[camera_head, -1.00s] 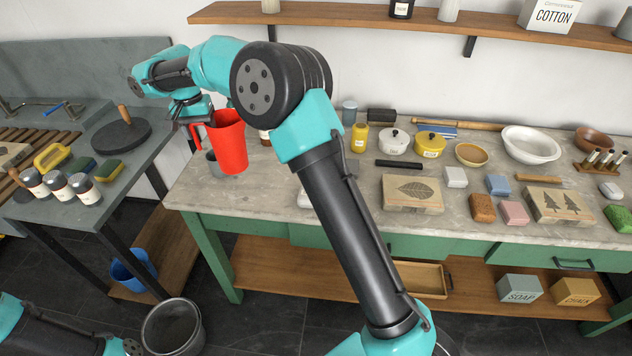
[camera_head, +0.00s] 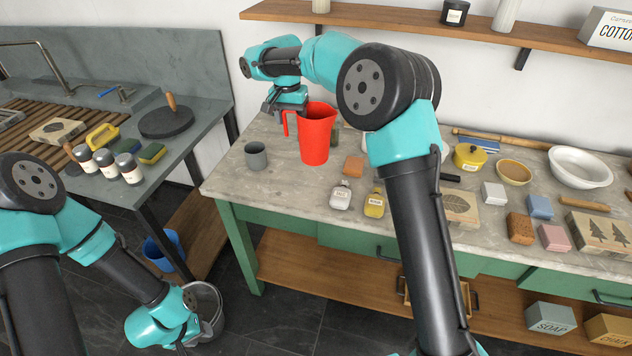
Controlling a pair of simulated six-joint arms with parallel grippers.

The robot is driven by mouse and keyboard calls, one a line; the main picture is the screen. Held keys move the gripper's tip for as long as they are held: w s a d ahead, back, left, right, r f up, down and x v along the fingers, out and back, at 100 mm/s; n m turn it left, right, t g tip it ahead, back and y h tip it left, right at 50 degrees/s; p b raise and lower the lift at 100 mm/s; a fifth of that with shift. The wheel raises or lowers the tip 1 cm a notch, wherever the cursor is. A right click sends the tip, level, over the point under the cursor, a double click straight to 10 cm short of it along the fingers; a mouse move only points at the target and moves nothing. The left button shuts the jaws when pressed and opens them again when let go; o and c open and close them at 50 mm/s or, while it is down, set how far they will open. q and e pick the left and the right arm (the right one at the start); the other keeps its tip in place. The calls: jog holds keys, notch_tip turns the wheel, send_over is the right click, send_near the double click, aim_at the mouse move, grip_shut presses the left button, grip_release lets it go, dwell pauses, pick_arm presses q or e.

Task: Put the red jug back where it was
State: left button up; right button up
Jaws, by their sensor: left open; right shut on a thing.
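The red jug (camera_head: 317,135) is upright over the left part of the grey-topped table (camera_head: 225,180), right of a small grey cup (camera_head: 256,155). I cannot tell whether its base touches the tabletop. My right gripper (camera_head: 288,110) is shut on the jug at its handle side, on the upper left; the fingers are partly hidden. My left arm hangs low at the left. Its gripper (camera_head: 188,322) is by the metal bucket near the floor, open, with its fingers hard to make out.
An orange block (camera_head: 354,166), a white bottle (camera_head: 341,195) and a yellow bottle (camera_head: 375,204) stand right of the jug. My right arm hides part of the table behind it. Bare tabletop lies in front of the grey cup. A shelf (camera_head: 420,22) runs along the wall above.

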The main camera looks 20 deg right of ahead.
notch_tip(320, 180, down, 6)
dwell(0.5)
jog(key=shift+f, duration=0.1)
jog(key=shift+f, duration=1.95)
jog(key=o, duration=1.4)
jog(key=shift+f, duration=0.1)
